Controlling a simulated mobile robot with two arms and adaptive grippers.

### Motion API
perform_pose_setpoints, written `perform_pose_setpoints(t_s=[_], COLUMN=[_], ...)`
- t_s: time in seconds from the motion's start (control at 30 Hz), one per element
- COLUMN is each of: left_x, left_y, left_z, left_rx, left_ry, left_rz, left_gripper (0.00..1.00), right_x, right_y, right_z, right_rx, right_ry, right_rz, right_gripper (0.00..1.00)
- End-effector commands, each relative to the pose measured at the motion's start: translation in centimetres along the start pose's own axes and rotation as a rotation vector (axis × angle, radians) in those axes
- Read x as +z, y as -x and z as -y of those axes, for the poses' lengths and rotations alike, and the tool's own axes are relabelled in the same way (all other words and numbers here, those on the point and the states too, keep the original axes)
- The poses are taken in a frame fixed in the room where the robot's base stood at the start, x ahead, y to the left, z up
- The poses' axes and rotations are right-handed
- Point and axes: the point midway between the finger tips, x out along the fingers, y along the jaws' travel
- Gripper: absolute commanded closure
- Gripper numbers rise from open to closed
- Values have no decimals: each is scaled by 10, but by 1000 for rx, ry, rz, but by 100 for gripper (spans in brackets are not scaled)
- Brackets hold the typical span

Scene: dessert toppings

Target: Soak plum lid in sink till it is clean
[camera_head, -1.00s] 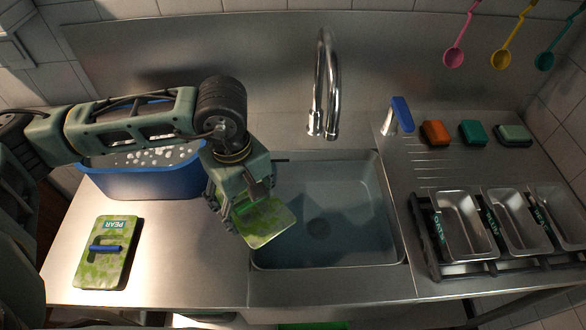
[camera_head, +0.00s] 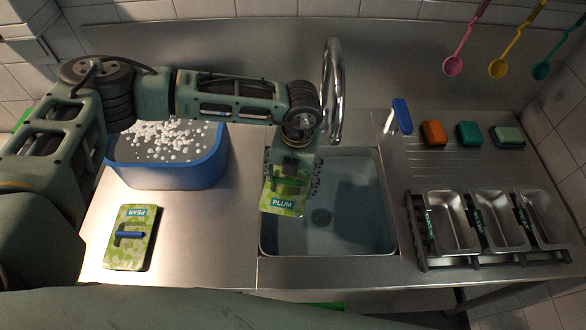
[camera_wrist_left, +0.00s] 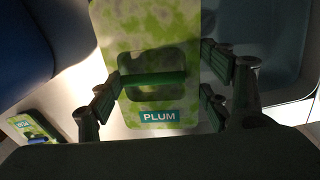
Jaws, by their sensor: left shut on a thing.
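The plum lid (camera_head: 284,203) is a pale lid with bright green blotches, a green handle and a teal label reading PLUM. My left gripper (camera_head: 291,181) is shut on its handle, and the lid hangs over the left side of the sink (camera_head: 345,228). The left wrist view shows the lid (camera_wrist_left: 150,50) between the fingers (camera_wrist_left: 160,85), its green handle crossing the opening. The sink basin holds what looks like water, with a dark drain visible. I cannot tell whether the lid touches the water. My right gripper is not in view.
A blue tub (camera_head: 185,172) with white foam stands left of the sink. The pear lid (camera_head: 131,253) lies on the counter in front of it. A tall faucet (camera_head: 334,90) rises behind the basin. Metal trays (camera_head: 450,222) and several sponges (camera_head: 432,133) are on the right.

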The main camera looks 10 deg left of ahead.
Motion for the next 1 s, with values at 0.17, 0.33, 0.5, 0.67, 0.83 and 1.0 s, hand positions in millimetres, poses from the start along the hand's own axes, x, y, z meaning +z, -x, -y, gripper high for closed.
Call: perform_pose_setpoints(t_s=[0.17,0.33,0.5,0.67,0.83,1.0], left_x=[7,8,8,8,8,8], left_y=[0,-7,-20,-33,-48,-62], left_z=[3,3,4,5,6,7], left_rx=[2,4,3,3,3,3], left_ry=[172,199,197,196,197,196], left_rz=[-13,-16,-16,-15,-15,-16], left_gripper=[54,54,54,54,54,54], right_x=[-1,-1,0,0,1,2], right_y=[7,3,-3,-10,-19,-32], right_z=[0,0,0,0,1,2], right_rx=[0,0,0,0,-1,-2], right_ry=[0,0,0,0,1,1], right_rz=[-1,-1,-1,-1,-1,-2], right_gripper=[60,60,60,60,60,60])
